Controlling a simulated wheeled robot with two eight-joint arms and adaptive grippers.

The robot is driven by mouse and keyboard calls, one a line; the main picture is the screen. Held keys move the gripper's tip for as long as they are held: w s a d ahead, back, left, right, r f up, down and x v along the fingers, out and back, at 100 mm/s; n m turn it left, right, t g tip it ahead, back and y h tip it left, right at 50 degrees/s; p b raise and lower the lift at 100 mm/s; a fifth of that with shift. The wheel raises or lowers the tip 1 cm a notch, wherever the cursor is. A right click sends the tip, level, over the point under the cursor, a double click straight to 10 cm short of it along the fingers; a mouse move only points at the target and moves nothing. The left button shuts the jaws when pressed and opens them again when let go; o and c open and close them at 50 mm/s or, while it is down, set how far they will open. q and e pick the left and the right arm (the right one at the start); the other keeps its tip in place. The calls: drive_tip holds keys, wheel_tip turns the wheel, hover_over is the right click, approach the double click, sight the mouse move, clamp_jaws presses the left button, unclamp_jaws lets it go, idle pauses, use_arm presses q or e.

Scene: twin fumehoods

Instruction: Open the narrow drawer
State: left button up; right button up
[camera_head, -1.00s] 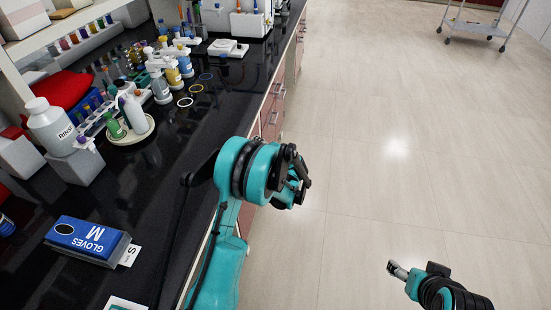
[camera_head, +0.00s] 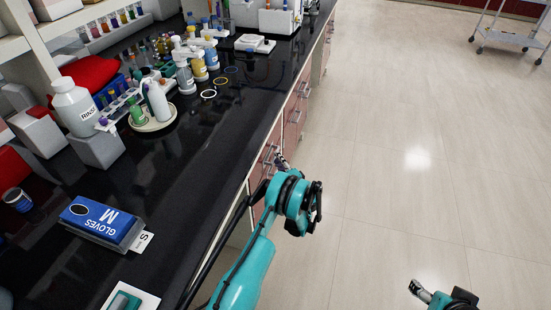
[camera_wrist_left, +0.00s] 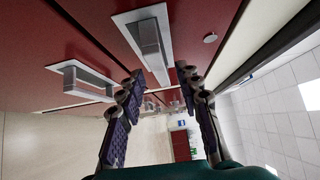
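The red drawer fronts (camera_head: 291,128) run along the right side of the black bench, below its top. Metal handles show in the left wrist view: a near one (camera_wrist_left: 150,45) at the top and another (camera_wrist_left: 85,80) to its left. I cannot tell for sure which front is the narrow drawer; the fronts look closed. My left gripper (camera_head: 283,163) is beside the drawer fronts, and its fingers (camera_wrist_left: 161,78) are apart and empty just below the near handle in the wrist view. My right gripper (camera_head: 419,291) is over the floor at lower right, partly out of frame.
The black bench top (camera_head: 190,185) holds a glove box (camera_head: 103,221), a rinse bottle (camera_head: 75,107) and a round tray (camera_head: 153,122) with bottles. The floor (camera_head: 400,205) right of the bench is clear. A wheeled cart (camera_head: 510,38) stands far off at upper right.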

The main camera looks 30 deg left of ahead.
use_arm(q)
drive_tip(key=shift+b+x, duration=0.3)
drive_tip(key=shift+x, duration=1.2)
clamp_jaws()
